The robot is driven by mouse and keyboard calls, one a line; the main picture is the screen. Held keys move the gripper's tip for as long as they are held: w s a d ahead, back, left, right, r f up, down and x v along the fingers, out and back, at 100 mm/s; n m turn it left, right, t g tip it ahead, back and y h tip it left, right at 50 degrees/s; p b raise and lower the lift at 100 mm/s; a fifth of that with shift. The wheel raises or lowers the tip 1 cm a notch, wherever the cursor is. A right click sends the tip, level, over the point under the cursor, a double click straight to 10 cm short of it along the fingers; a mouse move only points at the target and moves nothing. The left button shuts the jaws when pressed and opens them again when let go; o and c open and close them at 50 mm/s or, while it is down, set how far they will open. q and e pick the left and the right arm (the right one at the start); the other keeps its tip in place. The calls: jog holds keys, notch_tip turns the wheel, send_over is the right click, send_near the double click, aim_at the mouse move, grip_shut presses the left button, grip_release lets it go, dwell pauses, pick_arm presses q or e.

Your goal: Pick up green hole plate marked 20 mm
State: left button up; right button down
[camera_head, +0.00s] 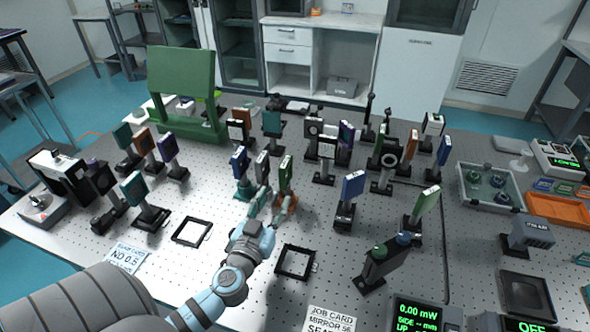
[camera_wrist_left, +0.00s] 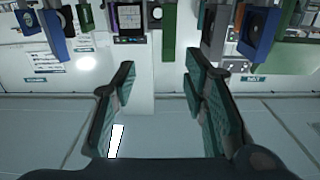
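A green plate (camera_head: 285,173) stands upright in a post mount just beyond my left gripper (camera_head: 275,203). No marking on it can be read, so I cannot tell whether it is the 20 mm hole plate. In the left wrist view a green plate (camera_wrist_left: 169,32) shows at the top, beyond the fingers. My left gripper (camera_wrist_left: 160,88) is open with nothing between its fingertips. Another green plate (camera_head: 426,201) stands farther right on a black mount, and a green-edged one (camera_head: 133,188) stands at the left. My right gripper is not in view.
A grey plate (camera_head: 262,167) and a blue plate (camera_head: 240,162) stand close left of the near green plate. Two black square frames (camera_head: 192,232) (camera_head: 296,262) lie on the perforated table. A blue plate (camera_head: 353,185) stands to the right. A large green stand (camera_head: 182,80) rises behind.

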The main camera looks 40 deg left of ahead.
pick_arm(q)
jog(key=p, duration=0.2)
send_near(285, 161)
jog(key=w, duration=0.1)
jog(key=w+f, duration=0.1)
jog(key=w, duration=0.1)
jog(key=shift+w+a, duration=0.1)
jog(key=shift+a, duration=0.1)
jog(key=x, duration=0.7)
jog(key=shift+a+p, duration=0.15)
jog(key=shift+p, duration=0.2)
jog(key=shift+s, duration=0.25)
jog(key=shift+c, duration=0.7)
grip_shut()
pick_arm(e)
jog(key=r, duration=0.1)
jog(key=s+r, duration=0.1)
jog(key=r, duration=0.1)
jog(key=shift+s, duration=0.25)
